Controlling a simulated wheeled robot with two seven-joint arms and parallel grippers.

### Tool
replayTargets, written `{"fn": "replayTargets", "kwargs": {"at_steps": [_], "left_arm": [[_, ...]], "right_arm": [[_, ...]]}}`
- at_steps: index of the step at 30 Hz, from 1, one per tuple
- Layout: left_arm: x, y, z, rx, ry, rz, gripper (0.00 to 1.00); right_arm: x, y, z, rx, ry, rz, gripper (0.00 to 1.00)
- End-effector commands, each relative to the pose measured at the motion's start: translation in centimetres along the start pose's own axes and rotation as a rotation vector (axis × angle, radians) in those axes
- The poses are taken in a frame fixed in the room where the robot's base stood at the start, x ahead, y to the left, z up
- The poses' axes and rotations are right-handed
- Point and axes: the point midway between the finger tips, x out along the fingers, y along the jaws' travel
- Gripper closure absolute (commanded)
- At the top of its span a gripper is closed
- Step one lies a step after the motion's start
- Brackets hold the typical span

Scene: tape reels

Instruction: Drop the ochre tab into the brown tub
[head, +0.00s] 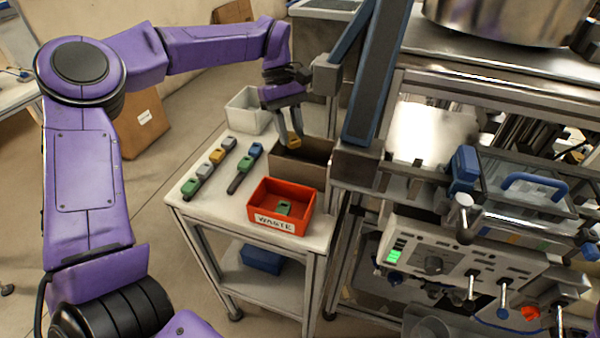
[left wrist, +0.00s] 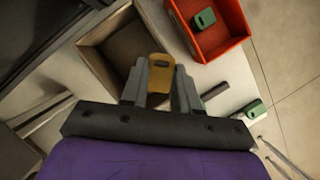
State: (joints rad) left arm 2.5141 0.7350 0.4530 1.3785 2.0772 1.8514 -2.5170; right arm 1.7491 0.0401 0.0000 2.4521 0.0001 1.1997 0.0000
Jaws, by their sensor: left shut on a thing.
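The ochre tab (head: 294,141) is between the fingertips of my left gripper (head: 290,138), which is shut on it. In the left wrist view the tab (left wrist: 159,73) shows between the two fingers (left wrist: 161,85). The brown tub (head: 283,172) stands on the white cart top, under and just beside the held tab. In the left wrist view the brown tub (left wrist: 92,52) lies up and left of the tab, with its inside partly hidden by the gripper. The tab appears above the tub's rim area. My right gripper is not in view.
An orange-red WASTE bin (head: 262,220) with a green tab inside stands in front of the brown tub. A white tub (head: 246,112) stands behind. Rows of coloured tabs (head: 217,157) lie on the cart's left. A blue-edged frame post (head: 368,80) rises close to the right.

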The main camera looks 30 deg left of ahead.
Motion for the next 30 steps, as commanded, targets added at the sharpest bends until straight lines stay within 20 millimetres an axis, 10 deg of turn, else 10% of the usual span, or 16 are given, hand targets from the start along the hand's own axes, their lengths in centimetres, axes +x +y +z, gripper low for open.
{"fn": "replayTargets", "kwargs": {"at_steps": [11,12,15,24,30], "left_arm": [[1.9,0.5,-1.1,-0.005,-0.004,-0.007,1.00],[1.9,0.5,-1.1,-0.005,-0.004,-0.007,0.67],[1.9,0.4,-1.1,-0.005,-0.004,-0.007,0.40],[1.6,0.4,-1.1,-0.005,-0.004,-0.007,0.40],[-2.3,0.6,-1.1,-0.008,-0.002,-0.005,0.40]], "right_arm": [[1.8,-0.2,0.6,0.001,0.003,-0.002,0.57],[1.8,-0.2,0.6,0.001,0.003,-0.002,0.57],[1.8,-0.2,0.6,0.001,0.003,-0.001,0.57],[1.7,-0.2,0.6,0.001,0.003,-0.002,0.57],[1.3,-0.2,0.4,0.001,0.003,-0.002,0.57]]}}
